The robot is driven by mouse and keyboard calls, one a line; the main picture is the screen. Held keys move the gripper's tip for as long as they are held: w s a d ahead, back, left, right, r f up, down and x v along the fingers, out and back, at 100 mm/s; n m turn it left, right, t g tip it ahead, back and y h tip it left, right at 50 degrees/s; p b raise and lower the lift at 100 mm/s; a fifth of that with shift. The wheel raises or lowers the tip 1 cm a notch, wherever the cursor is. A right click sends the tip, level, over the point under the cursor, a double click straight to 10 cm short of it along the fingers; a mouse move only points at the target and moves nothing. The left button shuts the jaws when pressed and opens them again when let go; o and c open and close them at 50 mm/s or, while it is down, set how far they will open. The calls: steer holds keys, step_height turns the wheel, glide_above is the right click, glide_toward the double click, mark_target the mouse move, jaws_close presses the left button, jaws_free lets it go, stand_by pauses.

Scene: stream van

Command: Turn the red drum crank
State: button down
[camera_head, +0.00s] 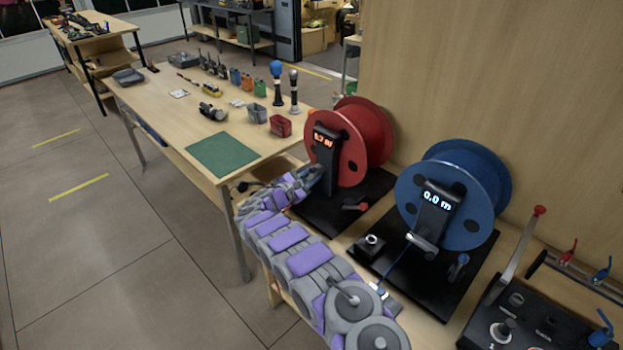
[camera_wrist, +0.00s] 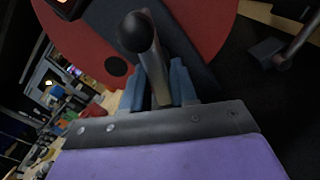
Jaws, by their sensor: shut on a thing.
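The red drum (camera_head: 372,130) stands on a black base at the back of the bench, with a dark upright post (camera_head: 326,160) and a small lit red display on its front; its digits are hard to read. In the wrist view the red drum (camera_wrist: 205,25) fills the top. My gripper (camera_head: 314,176) is at the left front of the drum, low by the post. In the wrist view the blue fingers of my gripper (camera_wrist: 158,88) are shut on the dark, round-ended crank handle (camera_wrist: 150,52), which sticks out between them. In the head view my gripper mostly hides this handle.
A blue drum (camera_head: 453,190) with a display reading 0.0 m stands to the right. A table (camera_head: 165,120) with a green mat (camera_head: 222,154) and red bin (camera_head: 281,126) lies left. A wooden wall rises behind.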

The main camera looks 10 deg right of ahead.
steer(key=shift+a+m, duration=0.1)
steer(key=shift+m, duration=2.8)
steer(key=shift+f+m, duration=0.1)
steer(key=shift+m, duration=3.1)
steer(key=c, duration=1.1)
jaws_free()
steer(key=shift+c, duration=0.2)
steer(key=shift+o, duration=0.5)
steer(key=shift+r, duration=0.2)
steer(key=p+v, duration=0.3)
steer(key=v, duration=1.4)
steer(key=shift+a, duration=0.25)
